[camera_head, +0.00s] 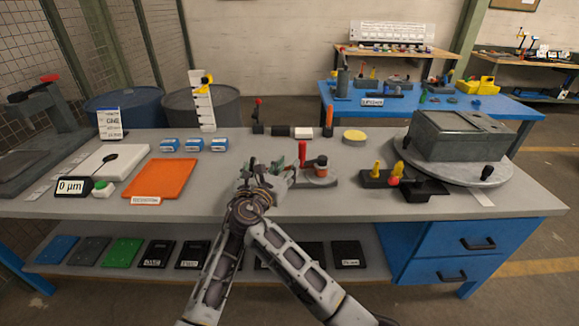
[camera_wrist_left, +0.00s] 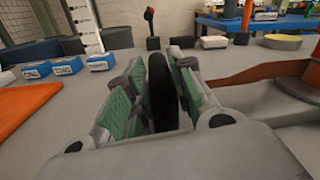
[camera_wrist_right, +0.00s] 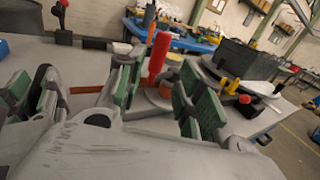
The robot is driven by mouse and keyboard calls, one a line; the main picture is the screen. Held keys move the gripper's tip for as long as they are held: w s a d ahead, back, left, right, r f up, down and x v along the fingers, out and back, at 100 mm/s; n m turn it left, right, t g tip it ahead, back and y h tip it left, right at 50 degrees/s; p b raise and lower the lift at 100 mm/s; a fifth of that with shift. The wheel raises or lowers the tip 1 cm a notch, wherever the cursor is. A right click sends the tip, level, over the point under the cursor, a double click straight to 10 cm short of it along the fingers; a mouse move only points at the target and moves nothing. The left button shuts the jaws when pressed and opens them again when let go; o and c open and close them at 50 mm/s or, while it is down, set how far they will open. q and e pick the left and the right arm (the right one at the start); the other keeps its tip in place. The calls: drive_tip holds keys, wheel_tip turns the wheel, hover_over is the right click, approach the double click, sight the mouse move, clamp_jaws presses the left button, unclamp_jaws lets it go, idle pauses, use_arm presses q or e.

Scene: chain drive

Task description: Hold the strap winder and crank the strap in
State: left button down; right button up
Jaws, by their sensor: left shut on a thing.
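The strap winder (camera_head: 321,181) sits on the grey bench with a grey base, a brown-orange spool (camera_head: 321,162) and an upright red crank handle (camera_head: 302,153). My left gripper (camera_head: 252,176) is shut on a black upright grip (camera_wrist_left: 161,90) at the winder's left. In the left wrist view the grip stands between its green pads. An orange strap (camera_wrist_left: 268,72) shows to its right. My right gripper (camera_wrist_right: 160,95) is open, with the red handle between and beyond its spread fingers. The grip's lower end is hidden. The two grippers are close together.
An orange tray (camera_head: 161,178) and small blue boxes (camera_head: 194,145) lie to the left. A dark block with yellow and red knobs (camera_head: 378,179) stands to the right, before a round turntable (camera_head: 460,172) with a grey box (camera_head: 460,135). A yellow disc (camera_head: 355,136) lies behind.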

drive_tip(key=shift+d+f, duration=0.2)
drive_tip(key=shift+f, duration=0.05)
drive_tip(key=c, duration=0.4)
drive_tip(key=shift+d+f+m+y, duration=0.2)
drive_tip(key=shift+f+m+y, duration=0.05)
drive_tip(key=shift+m+y, duration=0.05)
clamp_jaws()
drive_tip(key=s+d+m+t+y, duration=0.1)
drive_tip(key=s+d+m+y, duration=0.5)
drive_tip(key=m+y, duration=0.4)
drive_tip(key=shift+s+d+r+y, duration=0.25)
drive_tip(key=shift+s+r+y, duration=0.1)
drive_tip(key=shift+s, duration=0.25)
